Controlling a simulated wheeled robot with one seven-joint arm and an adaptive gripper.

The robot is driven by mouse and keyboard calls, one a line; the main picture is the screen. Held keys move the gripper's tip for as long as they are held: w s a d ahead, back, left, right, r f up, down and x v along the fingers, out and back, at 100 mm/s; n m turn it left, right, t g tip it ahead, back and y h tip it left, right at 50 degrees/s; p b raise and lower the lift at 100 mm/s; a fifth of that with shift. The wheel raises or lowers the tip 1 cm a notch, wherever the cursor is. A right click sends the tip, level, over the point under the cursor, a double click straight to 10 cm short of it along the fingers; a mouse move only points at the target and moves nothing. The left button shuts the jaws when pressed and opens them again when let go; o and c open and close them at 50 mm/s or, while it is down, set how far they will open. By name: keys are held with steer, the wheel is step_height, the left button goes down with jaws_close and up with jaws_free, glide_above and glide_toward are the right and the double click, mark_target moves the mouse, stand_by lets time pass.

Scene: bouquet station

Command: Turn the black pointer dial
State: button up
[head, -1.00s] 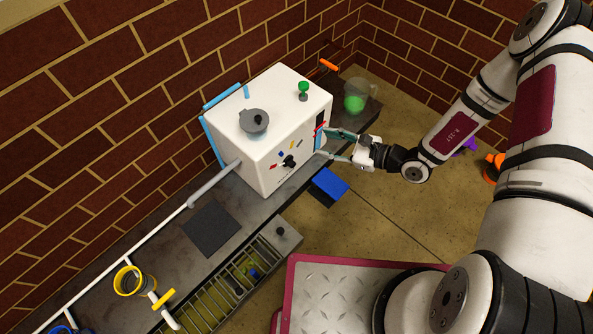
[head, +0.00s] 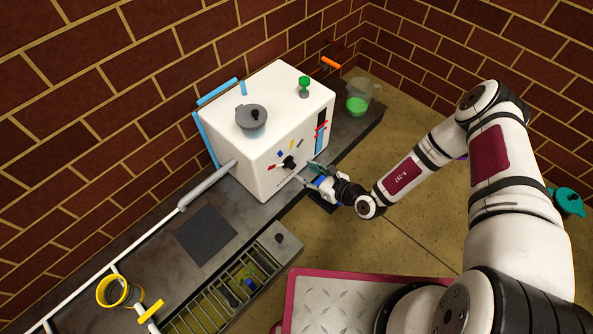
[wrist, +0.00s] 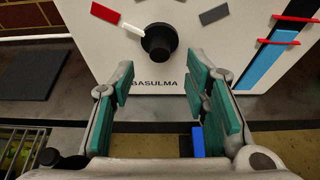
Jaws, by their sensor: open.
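The black pointer dial (head: 289,162) is on the front face of a white box-shaped machine (head: 262,165). In the wrist view the dial (wrist: 159,42) is a round black knob with a white pointer (wrist: 132,29) directed up and left, towards a red mark (wrist: 106,13). My gripper (head: 306,175) is just in front of the machine, to the lower right of the dial. In the wrist view my gripper (wrist: 158,88) has its teal-padded fingers wide apart with nothing between them. The dial lies ahead of the fingertips, roughly centred between them, and is not touched.
A grey lidded pot (head: 251,120) and a green knob (head: 304,84) are on the machine's top. A blue gauge with red markers (wrist: 270,55) is right of the dial. A jug with green liquid (head: 358,103) stands behind right. A rack (head: 225,290) is at the lower left.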

mark_target(294, 166)
steer(key=b+x, duration=0.2)
steer(key=x, duration=0.3)
steer(key=shift+w+a+f, duration=0.2)
steer(key=shift+a, duration=0.05)
steer(key=shift+c, duration=0.2)
jaws_close()
